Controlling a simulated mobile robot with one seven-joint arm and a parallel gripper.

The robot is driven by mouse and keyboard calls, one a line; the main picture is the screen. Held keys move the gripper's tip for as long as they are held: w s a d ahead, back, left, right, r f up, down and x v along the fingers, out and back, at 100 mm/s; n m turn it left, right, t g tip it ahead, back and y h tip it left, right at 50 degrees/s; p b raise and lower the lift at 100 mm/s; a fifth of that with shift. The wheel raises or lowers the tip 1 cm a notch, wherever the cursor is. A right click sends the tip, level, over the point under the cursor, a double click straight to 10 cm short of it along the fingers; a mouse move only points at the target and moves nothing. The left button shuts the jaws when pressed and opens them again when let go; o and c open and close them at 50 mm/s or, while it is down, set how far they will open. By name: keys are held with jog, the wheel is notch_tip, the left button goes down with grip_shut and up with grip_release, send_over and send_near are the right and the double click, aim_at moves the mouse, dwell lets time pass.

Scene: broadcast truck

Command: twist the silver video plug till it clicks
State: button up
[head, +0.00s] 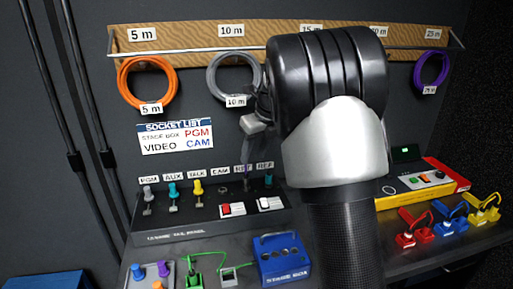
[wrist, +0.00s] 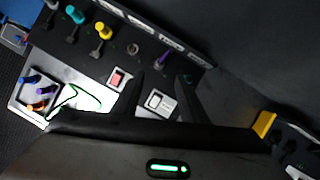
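The dark panel (head: 205,222) carries a labelled row of sockets. A grey plug (head: 148,191) stands under PGM, and also shows at the wrist view's top edge (wrist: 51,5). I cannot tell whether it is the silver video plug. The CAM socket (wrist: 133,49) looks like a bare ring with no plug in it. My gripper (wrist: 160,80) is open, its two dark fingers apart above the panel near the white switch, with nothing seen between them. In the head view my arm hides most of the gripper.
Teal (head: 172,191) and yellow (head: 197,188) plugs stand in the row. A red switch (head: 232,209) and white switch (head: 270,204) sit below. A blue stage box (head: 284,260) stands in front. The socket list (head: 175,137) pairs VIDEO with CAM. Coiled cables hang behind.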

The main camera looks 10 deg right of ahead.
aim_at(247, 175)
jog(key=b+x, duration=0.2)
jog(key=x, duration=1.1)
jog(key=shift+w+f+b, duration=0.1)
jog(key=shift+f+b, duration=0.1)
jog(key=shift+b, duration=0.1)
jog(key=c, duration=0.9)
jog(key=o, duration=0.9)
